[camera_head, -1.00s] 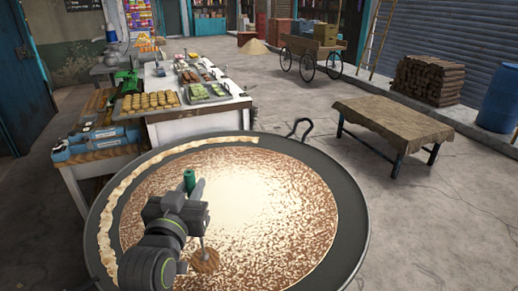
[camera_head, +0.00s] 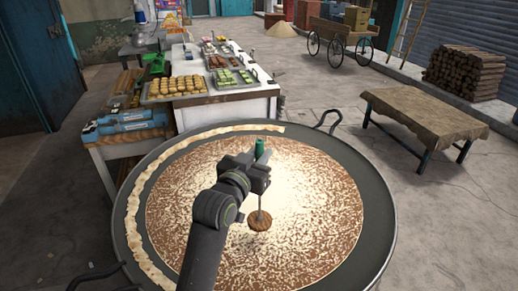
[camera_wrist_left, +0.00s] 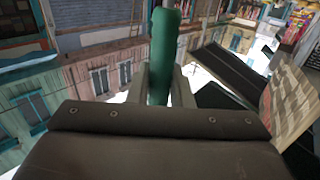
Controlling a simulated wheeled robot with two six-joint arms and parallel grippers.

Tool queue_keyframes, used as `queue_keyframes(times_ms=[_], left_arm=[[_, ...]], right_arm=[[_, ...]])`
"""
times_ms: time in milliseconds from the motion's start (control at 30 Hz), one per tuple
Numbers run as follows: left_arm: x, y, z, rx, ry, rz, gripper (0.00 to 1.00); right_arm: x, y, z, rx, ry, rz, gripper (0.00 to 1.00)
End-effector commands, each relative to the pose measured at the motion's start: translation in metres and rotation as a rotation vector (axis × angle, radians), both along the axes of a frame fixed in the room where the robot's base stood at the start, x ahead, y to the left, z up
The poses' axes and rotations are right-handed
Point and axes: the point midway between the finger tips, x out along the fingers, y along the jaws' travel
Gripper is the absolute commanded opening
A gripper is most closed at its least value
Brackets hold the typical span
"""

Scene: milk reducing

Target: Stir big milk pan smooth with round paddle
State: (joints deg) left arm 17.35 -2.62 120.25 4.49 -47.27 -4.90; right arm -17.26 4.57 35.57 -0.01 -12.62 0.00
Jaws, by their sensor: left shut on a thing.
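The big milk pan (camera_head: 378,228) is a wide, dark, shallow round pan in the lower middle of the head view. Its milk (camera_head: 318,190) is pale cream in the middle with mottled brown around it, and a thick cream crust (camera_head: 133,225) lines the left and far rim. My left gripper (camera_head: 260,168) is over the milk, shut on the green handle of the round paddle (camera_head: 260,220). The paddle's round wooden head is down at the milk surface. In the left wrist view the green handle (camera_wrist_left: 163,55) stands between the fingers. My right gripper is not in view.
A white sweets counter (camera_head: 232,112) with trays stands behind the pan, close to its far left rim. A cloth-covered low table (camera_head: 425,112) stands at right. A cart (camera_head: 342,35) and stacked logs (camera_head: 467,73) are farther back. Open floor lies between.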

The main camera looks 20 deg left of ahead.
Motion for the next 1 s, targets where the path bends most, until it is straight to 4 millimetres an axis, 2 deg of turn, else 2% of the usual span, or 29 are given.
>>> queue_keyframes(times_ms=[333, 1000], left_arm=[[-0.001, 0.000, -0.027, 0.001, -0.003, 0.002, 0.00], [0.000, 0.000, -0.087, 0.001, -0.002, 0.001, 0.00]], right_arm=[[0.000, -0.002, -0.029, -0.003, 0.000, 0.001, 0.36], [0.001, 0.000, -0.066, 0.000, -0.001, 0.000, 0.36]])
